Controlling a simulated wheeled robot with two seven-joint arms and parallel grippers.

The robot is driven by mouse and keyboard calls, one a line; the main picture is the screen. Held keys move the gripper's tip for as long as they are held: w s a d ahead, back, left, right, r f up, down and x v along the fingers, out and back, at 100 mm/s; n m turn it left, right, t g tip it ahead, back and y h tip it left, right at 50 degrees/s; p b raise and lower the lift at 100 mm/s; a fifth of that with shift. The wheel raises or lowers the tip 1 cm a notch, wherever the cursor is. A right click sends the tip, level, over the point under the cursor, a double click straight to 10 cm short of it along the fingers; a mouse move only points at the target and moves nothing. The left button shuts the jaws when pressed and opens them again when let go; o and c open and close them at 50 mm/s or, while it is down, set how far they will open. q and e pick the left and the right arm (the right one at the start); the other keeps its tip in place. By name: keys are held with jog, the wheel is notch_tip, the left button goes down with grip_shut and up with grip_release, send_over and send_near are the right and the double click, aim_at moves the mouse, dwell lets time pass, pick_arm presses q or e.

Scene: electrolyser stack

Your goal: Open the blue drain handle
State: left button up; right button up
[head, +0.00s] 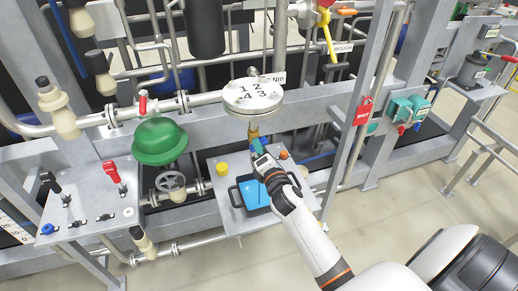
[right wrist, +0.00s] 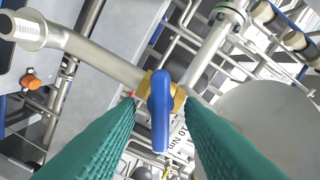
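The blue drain handle (right wrist: 160,115) shows in the middle of the right wrist view. It is mounted on a brass valve body (right wrist: 178,97) on a grey metal pipe. My right gripper (right wrist: 160,103) is open, with one green finger on each side of the handle and visible gaps between. In the head view my right gripper (head: 257,147) is just below the brass fitting (head: 253,133), under the round numbered plate (head: 252,97). The blue handle is not clear there, hidden by or blending with the gripper. My left gripper is not in view.
A blue tray (head: 252,194) with dark handles and a yellow cup (head: 222,168) are on a grey shelf below. A green dome (head: 159,141) and red-handled levers (head: 112,172) are to the left. A red lock (head: 363,111) hangs on the post to the right.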

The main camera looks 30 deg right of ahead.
grip_shut()
jog(key=n, duration=0.4)
jog(key=shift+n+p, duration=0.3)
jog(key=shift+p, duration=0.05)
jog(key=shift+n+p, duration=0.65)
jog(key=shift+n, duration=1.65)
